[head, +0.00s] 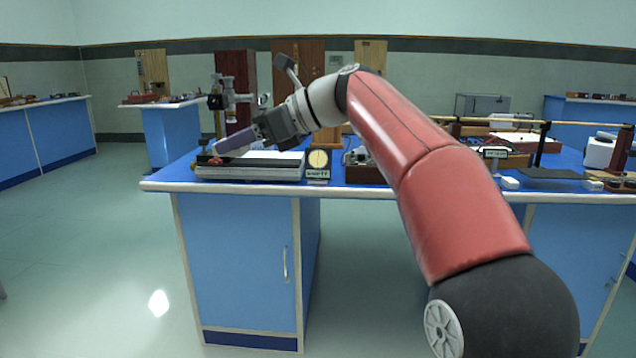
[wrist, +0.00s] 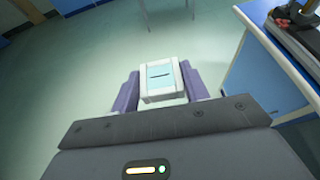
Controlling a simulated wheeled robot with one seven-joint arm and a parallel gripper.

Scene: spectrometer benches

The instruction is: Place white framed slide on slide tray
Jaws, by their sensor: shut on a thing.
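My gripper (wrist: 159,70) has two purple fingers shut on the white framed slide (wrist: 164,92), a white frame around a pale blue pane with a short dark mark. In the wrist view the slide stands out against the floor, with the blue bench to its right. In the head view my gripper (head: 222,147) is at the left end of the near bench, in front of or above a long white-topped flat unit (head: 252,172). The slide is too small to make out there. I cannot tell which thing is the slide tray.
The blue bench top (head: 160,182) carries a small round-faced labelled stand (head: 318,162) just right of the white-topped unit. A metal instrument (head: 222,92) stands behind my gripper. More apparatus crowds the bench's right side. Open floor (head: 90,240) lies to the left.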

